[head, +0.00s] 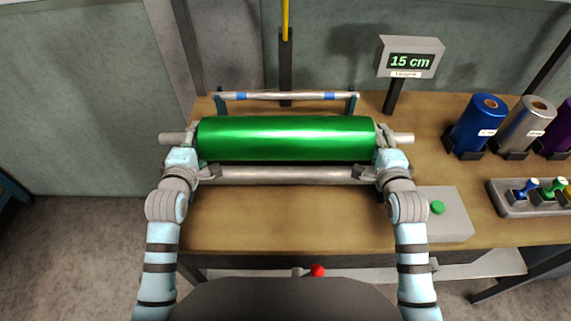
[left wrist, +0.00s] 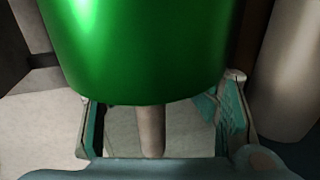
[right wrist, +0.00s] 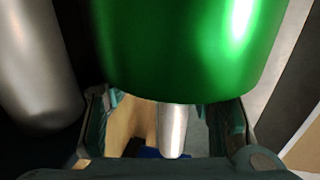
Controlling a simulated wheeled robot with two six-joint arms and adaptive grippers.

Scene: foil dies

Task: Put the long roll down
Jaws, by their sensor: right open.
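The long green roll (head: 286,138) lies level across the machine at the back of the table, with a bare silver shaft end sticking out on each side. My left gripper (head: 203,155) is at its left end and my right gripper (head: 372,157) at its right end. In the left wrist view the jaws (left wrist: 165,125) stand apart on both sides of the shaft, with gaps beside it. In the right wrist view the jaws (right wrist: 172,125) also stand wide around the shaft, apart from it. What bears the roll underneath is hidden.
A grey roller (head: 285,175) runs just in front of the roll. A thin bar with blue bands (head: 290,96) is behind it. A display reading 15 cm (head: 410,62), smaller blue (head: 480,122) and silver (head: 524,125) rolls, and a green-button box (head: 442,212) are on the right. The front tabletop is clear.

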